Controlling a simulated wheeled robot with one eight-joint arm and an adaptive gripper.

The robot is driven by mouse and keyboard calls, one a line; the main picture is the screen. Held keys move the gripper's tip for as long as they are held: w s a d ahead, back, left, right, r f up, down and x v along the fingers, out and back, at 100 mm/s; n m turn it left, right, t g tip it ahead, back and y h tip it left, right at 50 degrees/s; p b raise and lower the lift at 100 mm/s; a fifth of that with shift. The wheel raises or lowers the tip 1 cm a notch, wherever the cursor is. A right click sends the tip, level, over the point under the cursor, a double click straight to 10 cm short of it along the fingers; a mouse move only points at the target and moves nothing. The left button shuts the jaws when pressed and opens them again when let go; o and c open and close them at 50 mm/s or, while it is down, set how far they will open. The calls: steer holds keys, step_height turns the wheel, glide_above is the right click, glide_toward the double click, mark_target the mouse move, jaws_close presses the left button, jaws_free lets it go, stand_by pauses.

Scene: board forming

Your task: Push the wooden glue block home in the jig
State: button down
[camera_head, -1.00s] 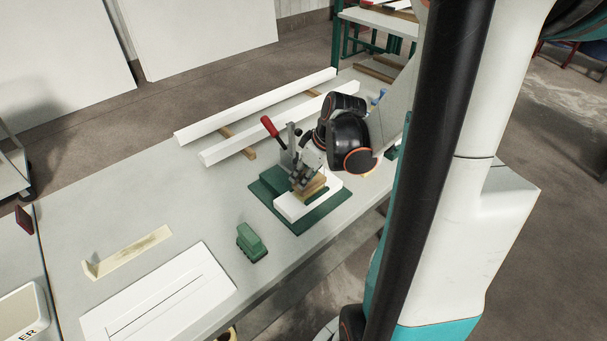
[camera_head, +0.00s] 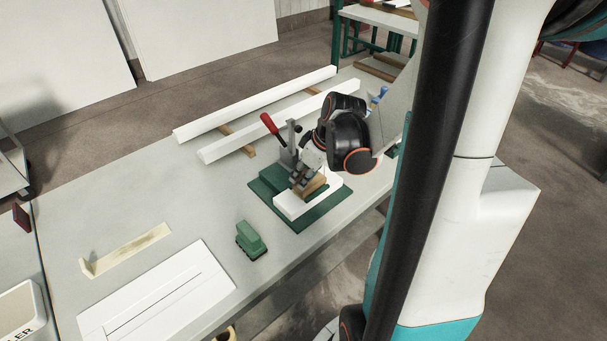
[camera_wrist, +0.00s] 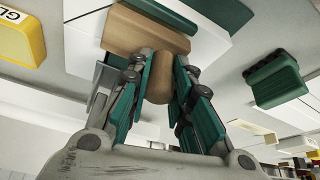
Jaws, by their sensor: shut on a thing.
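The wooden glue block (camera_head: 315,187) lies against the white board piece (camera_head: 291,207) in the green jig (camera_head: 309,222). In the wrist view the block (camera_wrist: 132,33) has a rounded wooden part (camera_wrist: 159,86) between the finger pads. My gripper (camera_head: 304,182) is shut on that part, and it also shows in the wrist view (camera_wrist: 160,75). A toggle clamp with a red handle (camera_head: 269,124) stands at the jig's back, its handle raised. The fingers partly hide the block, and I cannot tell whether it is fully seated.
A small green block-shaped tool (camera_head: 251,241) stands left of the jig. A white grooved panel (camera_head: 160,293) and a cream strip (camera_head: 126,250) lie at the front left. Long white bars (camera_head: 255,104) rest on wooden strips behind. The grey bench (camera_head: 190,205) is clear between these.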

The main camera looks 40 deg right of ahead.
steer(key=shift+f+b, duration=0.45)
steer(key=shift+f, duration=0.05)
steer(key=c, duration=1.4)
jaws_free()
steer(key=shift+o, duration=0.2)
steer(key=shift+r, duration=0.1)
